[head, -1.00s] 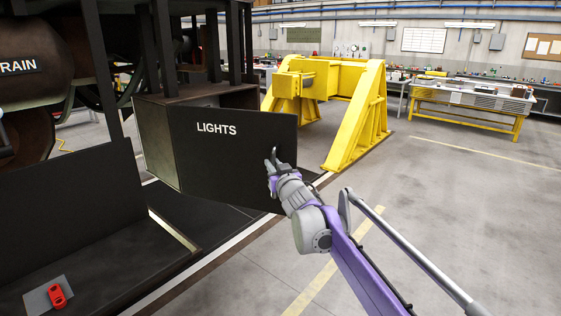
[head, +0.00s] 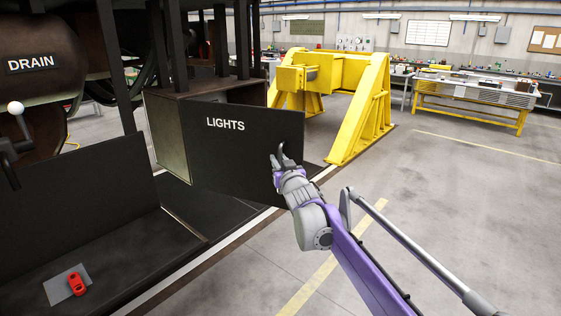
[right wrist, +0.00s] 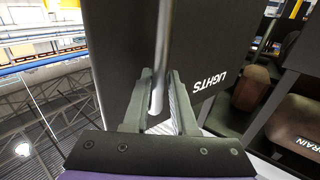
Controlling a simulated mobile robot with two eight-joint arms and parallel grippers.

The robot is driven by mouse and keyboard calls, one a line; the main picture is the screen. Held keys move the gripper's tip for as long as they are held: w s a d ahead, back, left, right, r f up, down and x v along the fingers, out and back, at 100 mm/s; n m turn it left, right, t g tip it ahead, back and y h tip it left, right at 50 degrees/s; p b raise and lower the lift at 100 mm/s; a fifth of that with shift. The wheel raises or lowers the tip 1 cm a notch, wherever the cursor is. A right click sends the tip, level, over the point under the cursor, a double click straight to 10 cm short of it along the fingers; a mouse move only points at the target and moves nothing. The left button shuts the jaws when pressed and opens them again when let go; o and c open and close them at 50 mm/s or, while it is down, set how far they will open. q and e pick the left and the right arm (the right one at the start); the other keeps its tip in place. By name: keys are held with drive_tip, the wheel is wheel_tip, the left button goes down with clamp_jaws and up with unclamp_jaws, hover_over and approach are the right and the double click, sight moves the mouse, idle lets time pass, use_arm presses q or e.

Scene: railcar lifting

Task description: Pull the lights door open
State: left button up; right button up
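The lights door (head: 228,160) is a black panel with white LIGHTS lettering on the front of a dark box (head: 168,135). It stands ajar, its right edge swung out from the box. Its handle (right wrist: 157,90) is a slim grey bar in the right wrist view. My right gripper (head: 281,156) is at the handle near the door's right edge. In the right wrist view, the two fingers (right wrist: 160,76) lie on either side of the bar and close around it. The door also fills the middle of that view (right wrist: 205,45). My left gripper is not in view.
A yellow stand (head: 362,110) is behind the door. A DRAIN tank (head: 35,85) and a white-knobbed lever (head: 15,108) are at left. A red item (head: 76,284) lies on a grey plate at lower left. Open floor (head: 450,220) lies to the right.

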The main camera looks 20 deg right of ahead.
drive_tip(key=o, duration=0.3)
drive_tip(key=shift+a, duration=0.1)
drive_tip(key=shift+s+f, duration=0.1)
drive_tip(key=shift+s, duration=0.15)
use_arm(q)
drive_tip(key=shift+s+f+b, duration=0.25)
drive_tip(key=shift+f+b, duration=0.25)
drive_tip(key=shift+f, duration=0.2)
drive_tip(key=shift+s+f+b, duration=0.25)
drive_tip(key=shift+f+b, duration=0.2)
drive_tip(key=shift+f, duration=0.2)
use_arm(e)
drive_tip(key=shift+s+a, duration=0.2)
drive_tip(key=shift+s, duration=4.95)
